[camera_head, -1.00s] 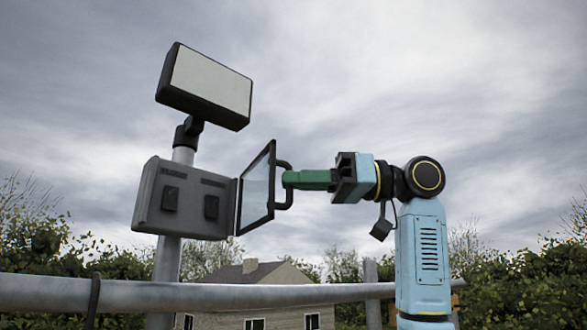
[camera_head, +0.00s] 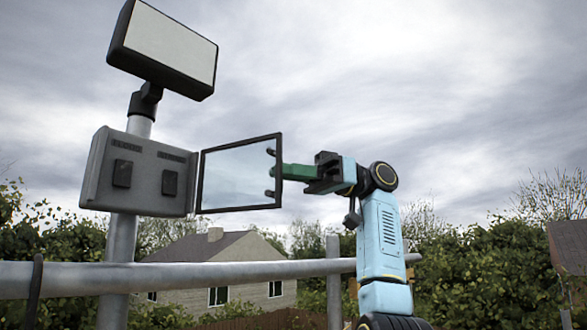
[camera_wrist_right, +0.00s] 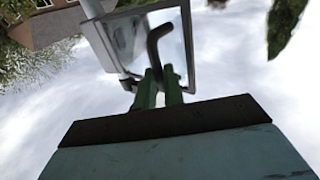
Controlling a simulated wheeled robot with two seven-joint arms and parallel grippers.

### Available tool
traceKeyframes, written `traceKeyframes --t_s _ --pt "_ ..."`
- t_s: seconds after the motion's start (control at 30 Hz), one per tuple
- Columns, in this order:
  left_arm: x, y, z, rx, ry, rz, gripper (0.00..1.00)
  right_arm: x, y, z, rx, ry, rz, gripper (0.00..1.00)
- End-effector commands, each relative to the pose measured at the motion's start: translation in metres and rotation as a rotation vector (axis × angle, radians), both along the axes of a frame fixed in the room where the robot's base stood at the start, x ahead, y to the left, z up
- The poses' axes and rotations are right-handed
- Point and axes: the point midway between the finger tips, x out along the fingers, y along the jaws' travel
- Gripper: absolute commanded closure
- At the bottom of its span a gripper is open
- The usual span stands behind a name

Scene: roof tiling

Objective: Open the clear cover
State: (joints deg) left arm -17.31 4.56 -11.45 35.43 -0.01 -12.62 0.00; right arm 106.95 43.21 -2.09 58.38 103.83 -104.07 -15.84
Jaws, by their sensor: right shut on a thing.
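The clear cover (camera_head: 238,176) is a see-through pane in a dark frame, hinged on the right side of a grey switch box (camera_head: 141,172). It stands swung wide open to the right, its face turned toward the head camera. My right gripper (camera_head: 282,171), with green fingers, is shut on the handle at the cover's right edge. In the right wrist view the fingers (camera_wrist_right: 159,88) are at the dark bent handle (camera_wrist_right: 153,48), with the cover (camera_wrist_right: 168,30) behind. Two dark switches on the box are uncovered. My left gripper is not in view.
A lamp panel (camera_head: 167,45) sits above the box on the same grey pole (camera_head: 122,240). A horizontal metal rail (camera_head: 230,272) crosses in front, below the cover. A house (camera_head: 215,268) and bushes stand behind. Open sky surrounds the cover.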

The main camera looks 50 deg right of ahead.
Motion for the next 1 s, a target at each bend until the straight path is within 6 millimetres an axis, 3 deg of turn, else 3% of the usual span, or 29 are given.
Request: traceKeyframes --t_s 0.33,0.37,0.5,0.87,1.0 --pt "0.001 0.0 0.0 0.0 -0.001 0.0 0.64 0.006 0.003 -0.003 -0.006 0.016 0.0 1.0" --pt "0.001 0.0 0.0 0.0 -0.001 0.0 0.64 0.006 0.003 -0.003 -0.005 0.016 0.0 0.86" --pt "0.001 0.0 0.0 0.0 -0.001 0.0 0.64 0.005 0.003 -0.002 -0.004 0.012 0.001 0.68" --pt "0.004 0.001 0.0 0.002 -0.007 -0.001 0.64 0.001 0.0 -0.001 -0.003 0.006 0.001 0.67" --pt "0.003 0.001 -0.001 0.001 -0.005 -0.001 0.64 -0.005 -0.013 0.0 -0.001 0.004 0.0 0.67"
